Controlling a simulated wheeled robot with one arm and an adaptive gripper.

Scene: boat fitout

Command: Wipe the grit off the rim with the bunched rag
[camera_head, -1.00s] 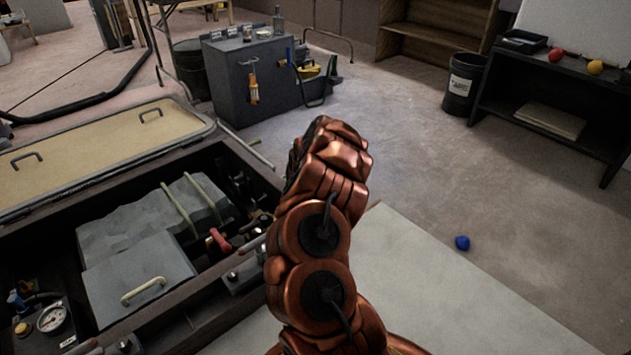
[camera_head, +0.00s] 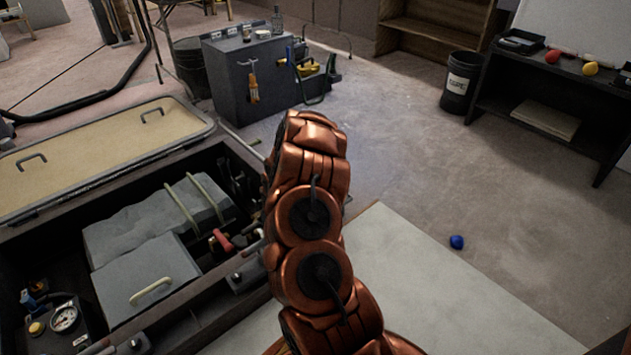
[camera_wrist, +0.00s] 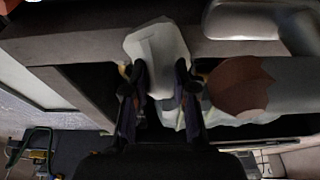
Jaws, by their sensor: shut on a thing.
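My gripper (camera_wrist: 162,84) shows in the wrist view, with its two dark fingers shut on a pale, bunched rag (camera_wrist: 158,50). The rag bulges out beyond the fingertips, in front of a dark grey ledge. In the head view my copper-coloured arm hides the gripper and the rag. The dark rim (camera_head: 245,153) frames the open compartment at the left of the head view, and my arm covers part of its right side. I cannot make out grit on it. Whether the rag touches the rim cannot be told.
The compartment holds grey covered blocks (camera_head: 150,270), a red-handled part (camera_head: 221,240) and a gauge (camera_head: 64,317). A tan lid (camera_head: 90,155) lies open behind it. A blue ball (camera_head: 456,242) lies on the floor. A grey cabinet (camera_head: 240,85) stands behind. Floor at right is largely clear.

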